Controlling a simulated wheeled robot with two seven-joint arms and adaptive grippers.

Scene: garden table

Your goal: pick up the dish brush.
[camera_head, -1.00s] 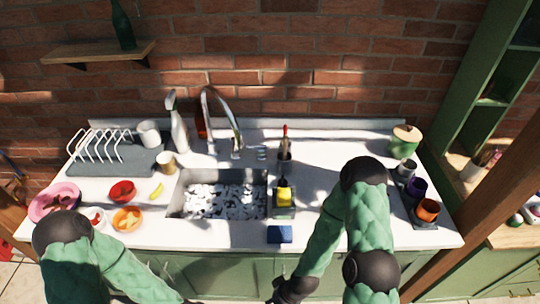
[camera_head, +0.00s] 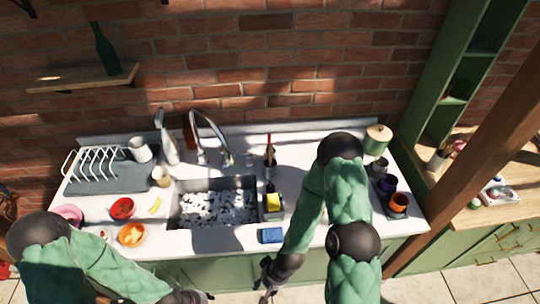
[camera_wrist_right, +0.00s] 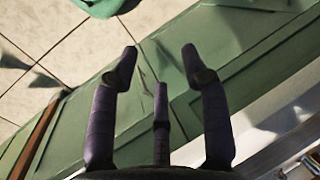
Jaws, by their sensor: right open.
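What looks like the dish brush (camera_head: 269,143), with a red handle, stands upright in a dark holder behind the sink's right end in the head view. Its lower end is hidden. My right gripper (camera_head: 266,284) hangs in front of the counter's front edge, below and well apart from the brush. In the right wrist view its fingers (camera_wrist_right: 159,60) are spread and empty, with the green cabinet front and floor tiles behind them. My left gripper (camera_head: 192,298) is at the bottom edge of the head view, partly cut off; its jaws are unclear.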

